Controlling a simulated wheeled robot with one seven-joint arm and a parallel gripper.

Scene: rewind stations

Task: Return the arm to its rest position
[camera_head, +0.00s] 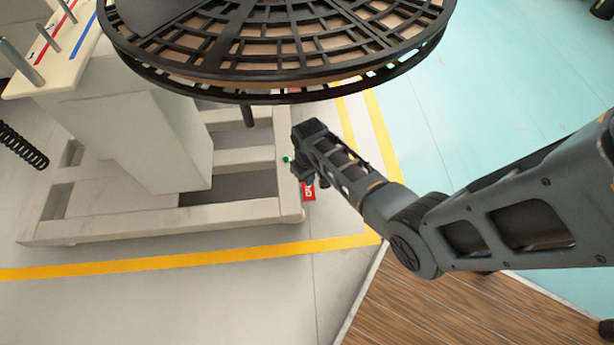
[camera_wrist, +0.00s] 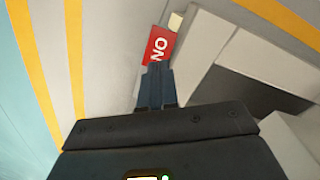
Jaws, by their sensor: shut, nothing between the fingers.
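My arm reaches in from the right of the head view, bent at the elbow, with its dark wrist end over the right side of the pale machine frame (camera_head: 250,225). My gripper (camera_wrist: 157,72) shows in the wrist view with its dark fingers together and nothing between them. The fingers point down toward the floor and a red sign with white letters (camera_wrist: 160,45), which they partly cover. The sign also shows beside the frame in the head view (camera_head: 308,192), partly hidden by my wrist.
A large black slotted reel (camera_head: 270,86) overhangs the frame, close above my wrist. A pale cabinet (camera_head: 150,130) stands on the frame at left. Yellow floor lines (camera_head: 180,262) run past it. Open teal floor (camera_head: 480,90) lies to the right, wooden floor (camera_head: 450,310) in front.

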